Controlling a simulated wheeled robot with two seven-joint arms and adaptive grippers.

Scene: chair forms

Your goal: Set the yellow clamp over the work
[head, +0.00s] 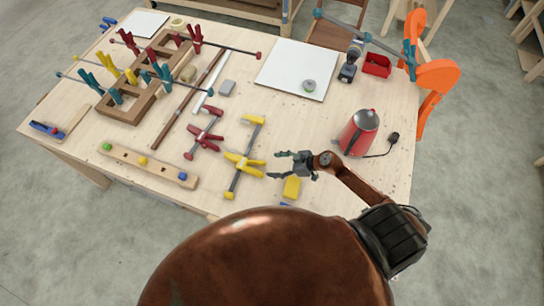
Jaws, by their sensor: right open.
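A yellow clamp (244,160) with a grey bar lies on the table, just left of my right gripper (279,164). The right gripper is open and empty, its fingers pointing left toward the clamp's handles, with a small gap showing between them. Other yellow clamp parts (106,64) show in the wooden rack at the back left. An orange curved form (436,78) stands at the table's right edge, with a teal clamp (366,38) reaching across to it. I cannot tell for certain which thing is the work. My left gripper is not in view.
A yellow block (292,187) lies just below the right gripper. Red clamps (204,134) lie left of the yellow one.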

